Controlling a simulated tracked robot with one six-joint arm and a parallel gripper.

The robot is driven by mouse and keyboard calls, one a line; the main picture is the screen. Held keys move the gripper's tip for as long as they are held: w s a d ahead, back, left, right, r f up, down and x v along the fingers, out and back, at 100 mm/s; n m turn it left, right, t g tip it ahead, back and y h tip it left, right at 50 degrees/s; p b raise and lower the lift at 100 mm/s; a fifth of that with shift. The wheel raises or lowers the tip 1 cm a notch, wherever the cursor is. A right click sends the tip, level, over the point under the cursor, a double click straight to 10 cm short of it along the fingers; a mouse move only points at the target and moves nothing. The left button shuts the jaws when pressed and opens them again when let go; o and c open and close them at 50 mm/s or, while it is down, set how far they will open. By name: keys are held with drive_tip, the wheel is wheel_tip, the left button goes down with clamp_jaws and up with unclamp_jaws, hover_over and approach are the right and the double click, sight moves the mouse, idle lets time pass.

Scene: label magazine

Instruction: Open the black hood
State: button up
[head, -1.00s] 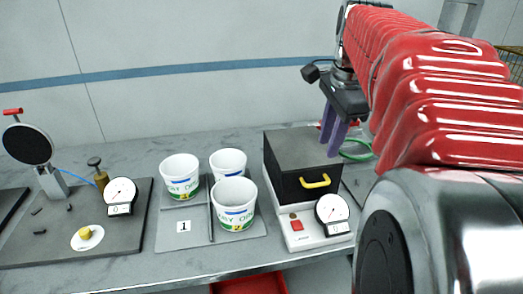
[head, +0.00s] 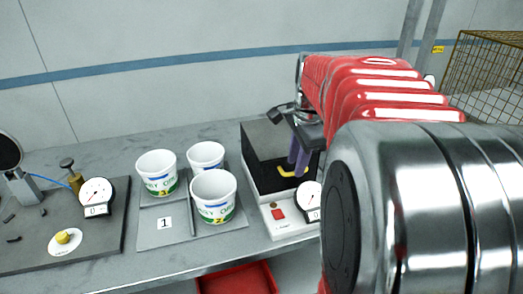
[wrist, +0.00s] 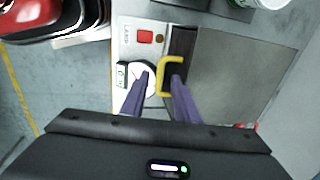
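The black hood (head: 258,142) sits shut on a white base unit at the right of the bench in the head view. Its grey-looking top (wrist: 225,75) fills the right of the wrist view. The yellow handle (wrist: 167,59) on its front is a C-shaped bar. My gripper (head: 298,163) is down at the hood's front. In the wrist view my gripper (wrist: 159,80) is open, with two purple fingers apart. The right finger overlaps the handle's loop, and the left finger is on the outer side, over the dial. I cannot tell whether either finger touches the handle.
The white base has a red switch (head: 278,214) and a round dial (head: 308,196) close to my fingers. White tubs (head: 213,197) stand on a grey plate (head: 150,232) left of the hood. A red bin (head: 238,279) is below the bench edge.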

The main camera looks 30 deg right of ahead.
drive_tip(key=shift+w+f, duration=0.2)
drive_tip(key=shift+f, duration=0.9)
drive_tip(key=shift+d, duration=0.1)
drive_tip(key=shift+c, duration=0.5)
clamp_jaws()
